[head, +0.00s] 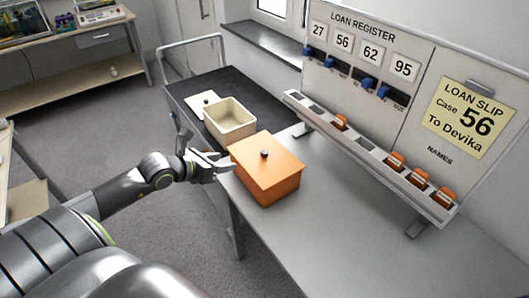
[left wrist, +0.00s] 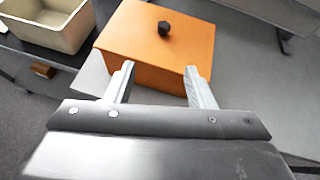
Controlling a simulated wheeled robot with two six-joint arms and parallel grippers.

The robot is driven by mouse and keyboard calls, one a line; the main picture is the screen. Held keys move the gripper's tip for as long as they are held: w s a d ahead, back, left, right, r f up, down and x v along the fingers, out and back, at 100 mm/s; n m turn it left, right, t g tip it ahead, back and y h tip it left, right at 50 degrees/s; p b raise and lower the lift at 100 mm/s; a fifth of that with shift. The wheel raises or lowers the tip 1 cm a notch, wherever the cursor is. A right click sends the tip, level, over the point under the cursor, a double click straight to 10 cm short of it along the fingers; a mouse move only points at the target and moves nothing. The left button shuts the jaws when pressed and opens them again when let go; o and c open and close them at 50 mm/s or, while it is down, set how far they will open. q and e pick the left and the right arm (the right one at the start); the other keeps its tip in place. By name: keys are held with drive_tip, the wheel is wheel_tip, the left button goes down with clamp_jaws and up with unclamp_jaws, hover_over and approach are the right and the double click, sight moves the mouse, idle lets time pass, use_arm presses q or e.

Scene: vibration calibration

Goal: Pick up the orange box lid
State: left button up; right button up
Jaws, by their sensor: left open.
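The orange box lid (head: 267,163) lies flat on the orange box (head: 275,192), with a dark knob (head: 264,153) at its middle. The box stands on the grey table near its left edge. In the left wrist view the lid (left wrist: 158,50) and its black knob (left wrist: 164,28) lie ahead of the fingers. My left gripper (head: 228,164) is open at the left side of the box, and it also shows in the left wrist view (left wrist: 160,82). Nothing is between its fingers. I cannot tell whether a fingertip touches the box. My right gripper is not in view.
A cream open box (head: 230,119) and its knobbed lid (head: 203,100) are on a dark cart (head: 258,92) behind the orange box. A sloped rack (head: 365,150) with orange tags runs below the loan register board (head: 360,50). The grey table (head: 345,225) is clear at front right.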

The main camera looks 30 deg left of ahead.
use_arm(q)
drive_tip(key=r, duration=0.1)
approach(264, 152)
drive_tip(key=shift+w+f+m+p, duration=0.2)
drive_tip(key=shift+w+f, duration=0.1)
drive_tip(key=shift+w, duration=0.2)
drive_tip(key=shift+w+f+m+p, duration=0.1)
drive_tip(key=shift+w+f+m, duration=0.15)
drive_tip(key=shift+w, duration=0.25)
drive_tip(key=shift+w+d+f, duration=0.1)
drive_tip(key=shift+w+f, duration=0.3)
drive_tip(key=shift+w, duration=0.1)
drive_tip(key=shift+w+d, duration=0.15)
drive_tip(key=shift+w, duration=0.15)
drive_tip(key=p+x, duration=0.1)
drive_tip(key=x, duration=0.3)
drive_tip(key=shift+d, duration=0.15)
drive_tip(key=shift+w+f, duration=0.2)
drive_tip(key=shift+w, duration=0.05)
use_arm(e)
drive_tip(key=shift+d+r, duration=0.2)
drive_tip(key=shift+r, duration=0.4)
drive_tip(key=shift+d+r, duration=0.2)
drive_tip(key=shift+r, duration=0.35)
use_arm(q)
drive_tip(key=shift+c, duration=0.4)
